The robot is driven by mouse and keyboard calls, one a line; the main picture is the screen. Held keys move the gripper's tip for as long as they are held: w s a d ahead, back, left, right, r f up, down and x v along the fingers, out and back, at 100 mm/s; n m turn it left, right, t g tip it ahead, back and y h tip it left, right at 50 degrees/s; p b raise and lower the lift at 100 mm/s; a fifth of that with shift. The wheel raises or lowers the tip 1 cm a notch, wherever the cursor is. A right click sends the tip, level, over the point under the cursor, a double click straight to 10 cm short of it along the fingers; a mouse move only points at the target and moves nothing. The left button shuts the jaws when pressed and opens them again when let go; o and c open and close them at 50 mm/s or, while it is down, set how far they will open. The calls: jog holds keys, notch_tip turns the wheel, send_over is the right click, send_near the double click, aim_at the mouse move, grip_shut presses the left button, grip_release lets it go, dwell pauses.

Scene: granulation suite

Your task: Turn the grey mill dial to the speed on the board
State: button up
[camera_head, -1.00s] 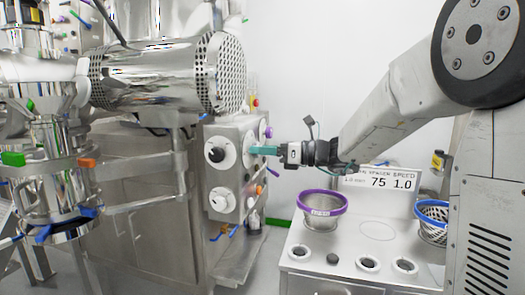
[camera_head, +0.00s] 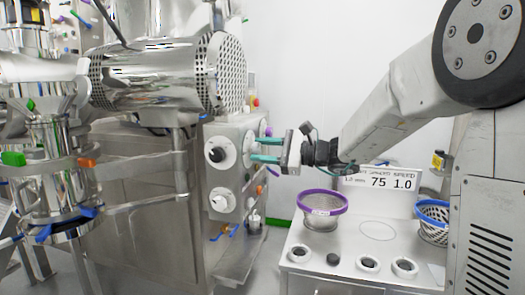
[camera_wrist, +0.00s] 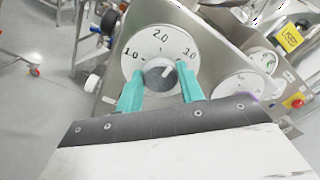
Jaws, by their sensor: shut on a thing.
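The grey mill dial (camera_wrist: 157,76) is a round knob on a white scale plate (camera_wrist: 137,45) marked 1.0, 2.0 and 3.0 in the wrist view. A light line on the knob appears to slant up and right, between the 2.0 and 3.0 marks. My gripper (camera_wrist: 160,74) has its teal fingers on either side of the knob, shut on it. In the head view my gripper (camera_head: 253,150) reaches the panel's right face, its fingers one above the other; the knob is largely hidden there. The board (camera_head: 380,180) reads 75 and 1.0, with 1.0 under SPEED.
The steel panel box (camera_head: 228,132) carries a black knob (camera_head: 215,155) and a white knob (camera_head: 219,204) on its front. A bench (camera_head: 350,255) below my arm holds a purple-rimmed sieve (camera_head: 322,205) and a blue-rimmed basket (camera_head: 433,215). A red button (camera_wrist: 296,101) is at the right.

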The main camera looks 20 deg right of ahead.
jog(key=n, duration=1.3)
jog(key=shift+d+n, duration=0.1)
jog(key=shift+n, duration=0.2)
jog(key=shift+w+n, duration=0.1)
jog(key=shift+n, duration=2.1)
jog(key=o, duration=1)
jog(key=shift+f, duration=0.1)
